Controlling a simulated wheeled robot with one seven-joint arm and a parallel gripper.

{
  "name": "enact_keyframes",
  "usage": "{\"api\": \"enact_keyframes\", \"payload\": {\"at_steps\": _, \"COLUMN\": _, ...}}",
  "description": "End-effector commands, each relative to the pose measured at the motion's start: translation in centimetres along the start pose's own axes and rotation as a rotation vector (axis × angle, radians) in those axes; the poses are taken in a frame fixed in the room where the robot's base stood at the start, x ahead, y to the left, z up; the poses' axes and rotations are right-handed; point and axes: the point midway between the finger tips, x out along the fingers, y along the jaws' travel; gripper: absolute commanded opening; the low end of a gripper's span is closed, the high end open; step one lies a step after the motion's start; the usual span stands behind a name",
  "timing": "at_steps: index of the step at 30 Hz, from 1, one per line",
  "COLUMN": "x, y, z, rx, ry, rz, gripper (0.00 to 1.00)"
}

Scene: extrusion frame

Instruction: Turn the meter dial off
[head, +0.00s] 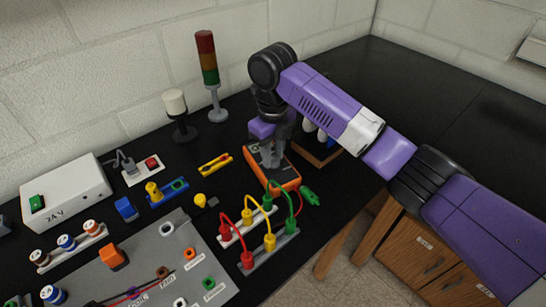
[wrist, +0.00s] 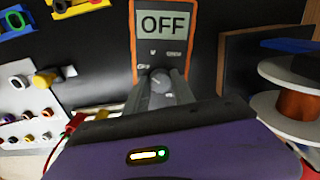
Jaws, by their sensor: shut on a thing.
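The meter is an orange-framed grey box lying on the black bench; in the head view its orange body (head: 288,180) shows below my gripper (head: 268,160), which hides much of its face. In the wrist view the meter's display (wrist: 162,24) reads OFF. The round grey dial (wrist: 160,79) sits below the display, with small markings around it. My gripper (wrist: 160,88) is shut on the dial, one finger on each side. The lower part of the meter is hidden behind the gripper.
A rack of red, yellow and green leads (head: 268,240) stands in front of the meter. A signal tower (head: 207,70) and white-topped lamp (head: 175,103) stand behind left. A 24 V box (head: 65,195) is far left. A spool (wrist: 280,100) stands close right in the wrist view.

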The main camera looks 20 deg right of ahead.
Motion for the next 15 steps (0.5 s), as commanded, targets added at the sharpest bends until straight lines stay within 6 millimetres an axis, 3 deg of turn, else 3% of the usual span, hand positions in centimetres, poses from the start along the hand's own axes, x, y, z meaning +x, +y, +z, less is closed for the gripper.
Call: {"api": "enact_keyframes", "payload": {"at_steps": 15, "x": -0.08, "y": 0.01, "z": 0.02, "rx": -0.040, "ry": -0.001, "rz": 0.000, "gripper": 0.00}}
